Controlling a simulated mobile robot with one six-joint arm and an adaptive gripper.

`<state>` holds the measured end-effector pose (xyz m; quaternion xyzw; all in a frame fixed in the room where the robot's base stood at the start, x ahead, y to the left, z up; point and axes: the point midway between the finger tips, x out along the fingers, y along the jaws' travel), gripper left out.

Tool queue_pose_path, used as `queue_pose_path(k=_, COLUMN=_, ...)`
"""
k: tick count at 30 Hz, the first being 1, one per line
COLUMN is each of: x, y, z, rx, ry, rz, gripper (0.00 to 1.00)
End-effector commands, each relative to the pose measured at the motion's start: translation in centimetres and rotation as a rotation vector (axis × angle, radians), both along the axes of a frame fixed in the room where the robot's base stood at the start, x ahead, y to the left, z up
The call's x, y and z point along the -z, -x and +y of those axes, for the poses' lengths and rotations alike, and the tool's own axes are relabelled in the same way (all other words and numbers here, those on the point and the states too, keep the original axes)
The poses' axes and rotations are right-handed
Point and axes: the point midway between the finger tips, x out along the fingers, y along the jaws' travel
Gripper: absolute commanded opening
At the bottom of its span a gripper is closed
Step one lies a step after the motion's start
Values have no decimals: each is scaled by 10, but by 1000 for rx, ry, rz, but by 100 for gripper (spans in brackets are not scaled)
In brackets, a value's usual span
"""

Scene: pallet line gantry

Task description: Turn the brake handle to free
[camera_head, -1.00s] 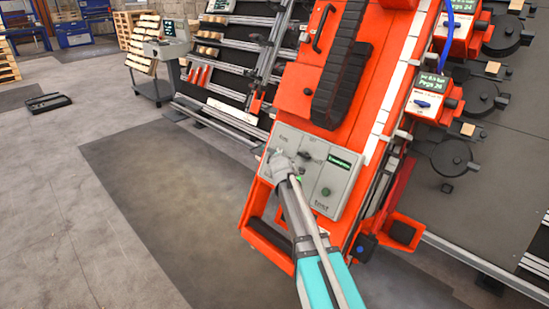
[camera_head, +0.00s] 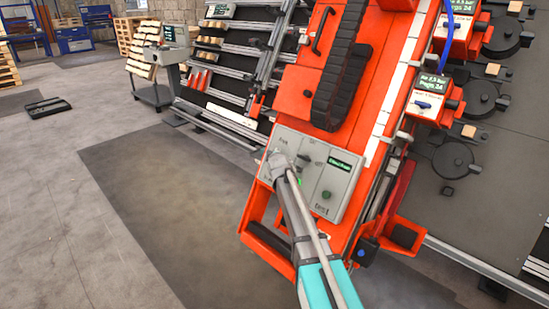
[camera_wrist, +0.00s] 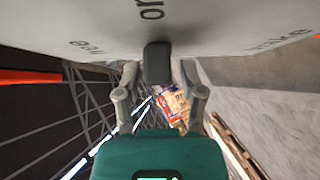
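The grey control panel (camera_head: 347,199) sits on the orange machine in the head view, with printed labels, a green-lit screen and a dark green button. My gripper (camera_head: 276,160) is at the panel's left part and covers what lies behind it. In the wrist view the panel face (camera_wrist: 215,28) fills the top, with "brake" lettered at right. A short black handle (camera_wrist: 157,63) sticks out from it. My gripper (camera_wrist: 160,80) is open, one finger on each side of the handle, with gaps visible on both sides. Whether the handle's base is turned is hard to tell.
A small dark switch (camera_head: 303,157) sits on the panel close right of my gripper. An orange frame with a black grip bar (camera_head: 268,240) is below the panel. Small orange boxes with screens (camera_head: 430,97) stand at right.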

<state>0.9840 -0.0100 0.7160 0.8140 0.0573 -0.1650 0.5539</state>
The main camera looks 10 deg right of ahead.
Motion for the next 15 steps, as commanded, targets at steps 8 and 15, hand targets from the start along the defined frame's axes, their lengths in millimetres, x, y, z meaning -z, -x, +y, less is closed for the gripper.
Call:
queue_pose_path(k=8, x=0, y=0, z=0, rx=0, ry=0, rz=0, gripper=0)
queue_pose_path(k=15, x=0, y=0, z=2, rx=0, ry=-2, rz=-1, gripper=0)
